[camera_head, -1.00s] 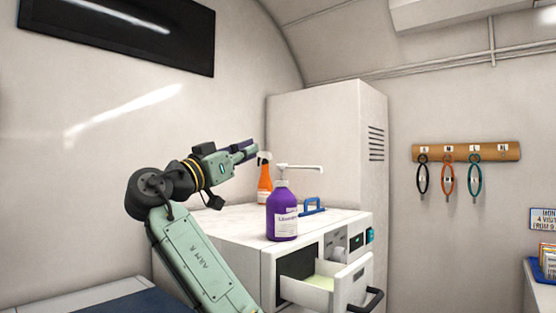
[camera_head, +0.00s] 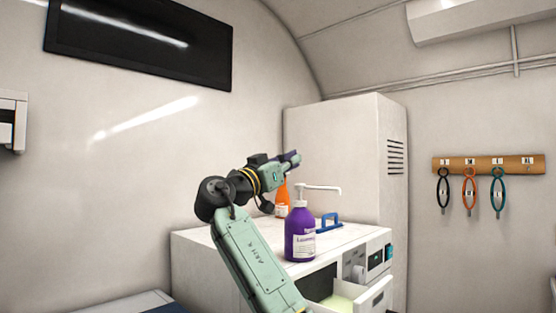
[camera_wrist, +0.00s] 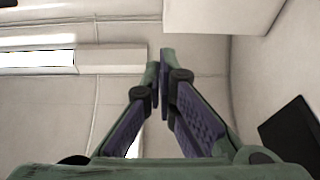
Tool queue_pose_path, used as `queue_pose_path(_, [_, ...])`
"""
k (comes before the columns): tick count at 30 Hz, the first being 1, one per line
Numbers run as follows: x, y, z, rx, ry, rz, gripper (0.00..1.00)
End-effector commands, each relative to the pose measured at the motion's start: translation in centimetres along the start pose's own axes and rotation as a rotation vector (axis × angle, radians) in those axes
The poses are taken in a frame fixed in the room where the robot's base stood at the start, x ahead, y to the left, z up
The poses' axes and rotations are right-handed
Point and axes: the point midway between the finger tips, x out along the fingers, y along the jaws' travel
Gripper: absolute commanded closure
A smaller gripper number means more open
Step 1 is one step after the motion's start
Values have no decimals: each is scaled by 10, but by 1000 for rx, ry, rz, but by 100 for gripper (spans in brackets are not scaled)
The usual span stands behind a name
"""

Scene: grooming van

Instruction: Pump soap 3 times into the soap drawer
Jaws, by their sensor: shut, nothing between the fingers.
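A purple pump bottle (camera_head: 301,232) with a white pump head (camera_head: 322,188) stands upright on the white cabinet (camera_head: 205,248). Its spout points right. The soap drawer (camera_head: 372,297) is pulled out of the cabinet front below and right of the bottle, with a pale yellow-green inside; its lower part is cut off by the picture edge. My gripper (camera_head: 295,159) is shut and empty, above and left of the pump head and apart from it in the head view. In the wrist view my gripper (camera_wrist: 160,58) has its fingertips together, with only wall and ceiling behind.
An orange spray bottle (camera_head: 281,200) stands behind my gripper, and a blue-handled item (camera_head: 329,220) lies behind the purple bottle. A tall white cupboard (camera_head: 345,150) rises behind. Looped leads hang on a wooden rack (camera_head: 487,164) at right.

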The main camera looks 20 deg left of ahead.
Motion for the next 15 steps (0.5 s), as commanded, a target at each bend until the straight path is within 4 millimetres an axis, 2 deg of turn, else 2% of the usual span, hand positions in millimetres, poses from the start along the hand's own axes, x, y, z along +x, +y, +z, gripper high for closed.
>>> queue_pose_path(1, [12, 1, -4, -3, -1, 3, 100])
queue_pose_path(3, [5, 0, 13, -2, 0, -2, 100])
queue_pose_path(6, [1, 0, 25, -1, 0, 0, 100])
queue_pose_path(15, [-5, 0, 38, 0, 0, 0, 100])
